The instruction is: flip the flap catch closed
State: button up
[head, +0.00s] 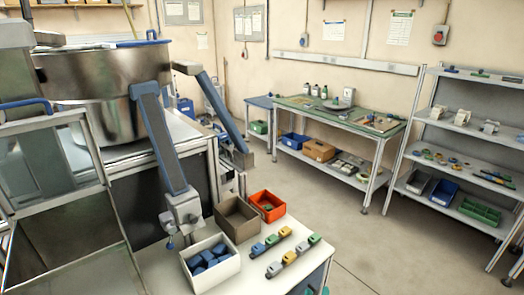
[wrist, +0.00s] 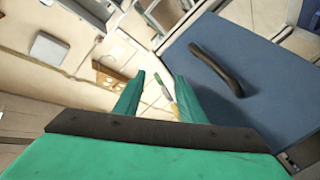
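I cannot pick out a flap catch for certain in either view. In the wrist view, a dark curved handle (wrist: 217,68) is fixed on a flat blue panel (wrist: 262,85), to the right of my gripper. My gripper (wrist: 158,84) has two green fingers that stand apart, with nothing held between them. The panel's edge passes behind the right finger; I cannot tell how far off it is.
In the head view, a steel bowl machine (head: 105,85) with blue chutes stands at left. A white bench (head: 245,277) holds a bin of blue parts (head: 228,268), a brown bin (head: 237,228), an orange bin (head: 267,215) and small coloured blocks (head: 273,268). Floor is clear at right.

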jog(key=s+a+f+m+y, duration=0.1)
jog(key=s+a+f+y, duration=0.1)
jog(key=s+a+f, duration=0.5)
jog(key=s+a+m+y, duration=0.15)
jog(key=s+a, duration=0.35)
jog(key=s, duration=0.7)
jog(key=s+a+r+g+y, duration=0.1)
jog(key=s+a+r+y, duration=0.1)
jog(key=s, duration=1.5)
jog(key=shift+a+r+m, duration=0.35)
jog(key=shift+a+r, duration=0.15)
jog(key=shift+a, duration=0.05)
jog(key=shift+s+r+y, duration=0.25)
jog(key=shift+s+y, duration=0.1)
jog(key=shift+s, duration=0.05)
jog(key=shift+c, duration=0.7)
jog(key=shift+a, duration=0.15)
